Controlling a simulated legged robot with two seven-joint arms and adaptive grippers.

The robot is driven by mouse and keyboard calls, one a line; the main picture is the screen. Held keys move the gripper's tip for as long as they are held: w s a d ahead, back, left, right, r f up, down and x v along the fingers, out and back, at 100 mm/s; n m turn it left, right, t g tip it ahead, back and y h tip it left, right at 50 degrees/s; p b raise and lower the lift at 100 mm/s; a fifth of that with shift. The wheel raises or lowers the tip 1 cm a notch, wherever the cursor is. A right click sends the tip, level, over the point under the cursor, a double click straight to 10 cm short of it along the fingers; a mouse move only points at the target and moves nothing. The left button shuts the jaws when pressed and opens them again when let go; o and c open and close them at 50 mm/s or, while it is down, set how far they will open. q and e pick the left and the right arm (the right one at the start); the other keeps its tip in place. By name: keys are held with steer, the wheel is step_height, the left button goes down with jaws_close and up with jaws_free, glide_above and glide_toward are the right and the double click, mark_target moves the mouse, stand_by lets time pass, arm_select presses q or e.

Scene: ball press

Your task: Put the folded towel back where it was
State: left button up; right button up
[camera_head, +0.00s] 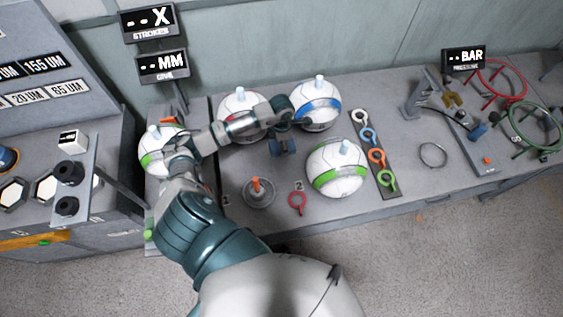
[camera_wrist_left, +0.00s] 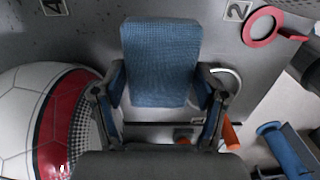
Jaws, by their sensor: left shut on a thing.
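The folded towel (camera_wrist_left: 160,62) is a blue, woven-looking block between the fingers of my left gripper (camera_wrist_left: 160,100) in the left wrist view. The gripper is shut on it. In the head view my left gripper (camera_head: 284,133) is over the bench, between the red-and-white ball (camera_head: 238,105) and the green-and-white ball (camera_head: 335,170). A small blue piece of the towel (camera_head: 283,148) shows below the gripper there. I cannot tell from these views whether the towel touches the bench. My right gripper does not show clearly.
The bench (camera_head: 410,205) also holds a blue-banded ball (camera_head: 315,105), a strip of coloured rings (camera_head: 377,156), a red ring (camera_head: 297,200) and an orange peg on a round base (camera_head: 258,191). Another green-banded ball (camera_head: 155,150) stands left. Tools and hoops lie at the right. The bench front is fairly clear.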

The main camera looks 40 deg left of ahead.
arm_select(q)
glide_above(284, 162)
steer(key=f, duration=0.5)
steer(key=shift+d+f, duration=0.25)
steer(key=shift+d, duration=0.05)
steer(key=shift+f, duration=0.3)
steer(key=f, duration=0.1)
steer(key=a+f, duration=0.1)
steer(key=f, duration=0.2)
steer(key=shift+a, duration=0.3)
steer(key=shift+c, duration=0.4)
steer(key=shift+s, duration=0.1)
steer(key=o, duration=0.9)
steer(key=shift+d, duration=0.2)
steer(key=o, duration=0.3)
steer(key=shift+d+r, duration=0.1)
steer(key=shift+d, duration=0.05)
steer(key=shift+d+r, duration=0.1)
steer(key=shift+d, duration=0.1)
steer(key=shift+a+r, duration=0.2)
steer(key=shift+r, duration=0.1)
step_height(284, 162, up, 11)
steer(key=shift+f, duration=0.15)
steer(key=shift+r, duration=0.3)
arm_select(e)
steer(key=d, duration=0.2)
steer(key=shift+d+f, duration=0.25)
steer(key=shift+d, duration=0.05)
